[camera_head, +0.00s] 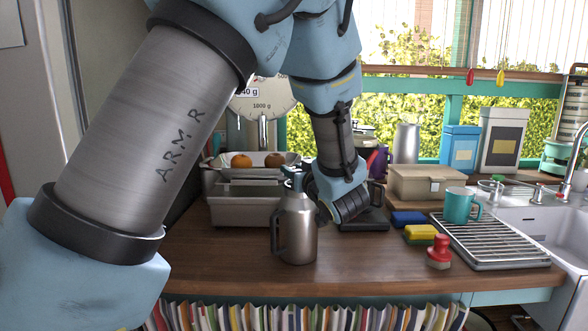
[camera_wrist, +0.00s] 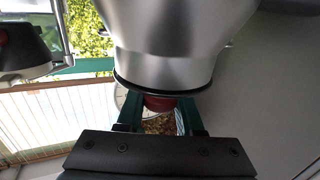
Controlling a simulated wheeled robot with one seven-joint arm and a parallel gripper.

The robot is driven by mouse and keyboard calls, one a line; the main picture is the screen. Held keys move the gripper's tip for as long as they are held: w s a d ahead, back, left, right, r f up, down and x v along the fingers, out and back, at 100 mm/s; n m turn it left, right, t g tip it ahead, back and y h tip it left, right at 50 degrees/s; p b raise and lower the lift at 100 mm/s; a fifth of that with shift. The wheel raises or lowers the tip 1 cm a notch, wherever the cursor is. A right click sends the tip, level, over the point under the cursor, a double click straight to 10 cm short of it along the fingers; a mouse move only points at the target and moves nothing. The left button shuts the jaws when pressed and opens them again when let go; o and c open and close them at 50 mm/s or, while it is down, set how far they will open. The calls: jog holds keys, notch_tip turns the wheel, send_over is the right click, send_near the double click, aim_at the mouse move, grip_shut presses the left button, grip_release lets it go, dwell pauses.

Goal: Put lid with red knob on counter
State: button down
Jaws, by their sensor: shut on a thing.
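In the wrist view my gripper (camera_wrist: 160,120) has its two green fingers closed on a red knob (camera_wrist: 160,103). The knob sits against a dark round rim, which I take as the lid's edge (camera_wrist: 165,91). A large silver metal body adjoins this rim and fills the top of that view. I cannot tell whether the lid rests on it. In the head view my gripper (camera_head: 345,203) is low over the counter (camera_head: 240,260), behind and right of a steel jug (camera_head: 297,232). Its fingertips and the lid are hidden there.
A scale (camera_head: 262,100) and a metal tray with orange fruit stand at the back left. Right of my gripper are a beige box (camera_head: 425,182), sponges, a red-topped brush (camera_head: 439,252), a teal mug (camera_head: 460,205) on a drying rack, and the sink. The front left counter is bare.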

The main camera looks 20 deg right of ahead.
jog(key=shift+f, duration=0.1)
jog(key=c, duration=0.6)
grip_release()
jog(key=shift+o, duration=0.2)
jog(key=shift+s+f+b, duration=0.2)
jog(key=shift+b, duration=0.2)
jog(key=s+r+b, duration=0.1)
jog(key=s+b, duration=0.2)
jog(key=s, duration=0.7)
jog(key=shift+s+r, duration=0.2)
jog(key=shift+r, duration=0.1)
